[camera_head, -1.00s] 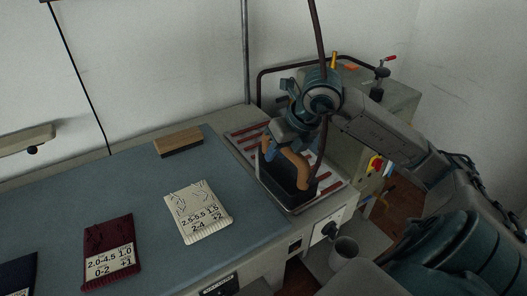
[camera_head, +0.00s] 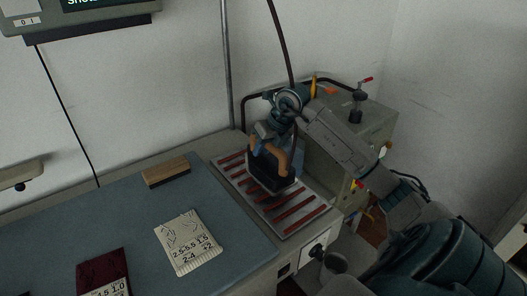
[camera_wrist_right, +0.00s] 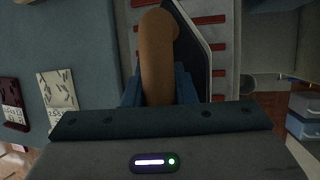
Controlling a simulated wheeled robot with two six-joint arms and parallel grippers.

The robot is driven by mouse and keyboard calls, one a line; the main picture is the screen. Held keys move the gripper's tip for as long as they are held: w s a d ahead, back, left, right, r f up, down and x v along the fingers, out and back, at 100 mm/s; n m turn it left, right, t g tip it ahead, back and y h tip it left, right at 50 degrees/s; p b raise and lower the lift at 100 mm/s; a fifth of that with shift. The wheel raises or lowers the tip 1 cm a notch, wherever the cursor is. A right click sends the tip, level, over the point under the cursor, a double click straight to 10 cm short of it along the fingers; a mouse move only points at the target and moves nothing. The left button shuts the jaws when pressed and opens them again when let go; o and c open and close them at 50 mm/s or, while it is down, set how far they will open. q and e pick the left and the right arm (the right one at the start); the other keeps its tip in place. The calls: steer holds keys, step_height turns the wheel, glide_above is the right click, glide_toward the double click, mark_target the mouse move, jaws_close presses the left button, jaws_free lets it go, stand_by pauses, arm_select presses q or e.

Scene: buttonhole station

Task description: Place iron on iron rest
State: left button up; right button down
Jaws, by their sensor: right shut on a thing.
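The iron (camera_head: 272,180) has a dark body and a tan handle (camera_head: 279,157). My right gripper (camera_head: 266,141) is shut on the handle, and the iron is over the back part of the iron rest. The iron rest (camera_head: 291,222) is a pale plate with red bars at the table's right end. I cannot tell whether the iron touches the bars. In the right wrist view the handle (camera_wrist_right: 158,60) is between the jaws, and part of the dark body (camera_wrist_right: 200,50) shows beside red bars. My left gripper is not in view.
A wooden block (camera_head: 166,172), a cream cloth with a label (camera_head: 188,243) and a dark red cloth (camera_head: 103,272) lie on the blue-grey table top (camera_head: 130,215). A grey machine cabinet (camera_head: 372,130) stands behind the rest. A cord hangs down near the gripper.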

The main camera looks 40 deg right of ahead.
mark_target(263, 158)
steer(key=shift+w+d, duration=0.1)
steer(key=shift+w, duration=0.05)
step_height(263, 158, down, 2)
steer(key=shift+f+p, duration=0.2)
steer(key=shift+p, duration=0.55)
steer(key=shift+f, duration=0.45)
steer(key=c, duration=1.2)
jaws_free()
steer(key=shift+f, duration=0.1)
steer(key=shift+s, duration=0.2)
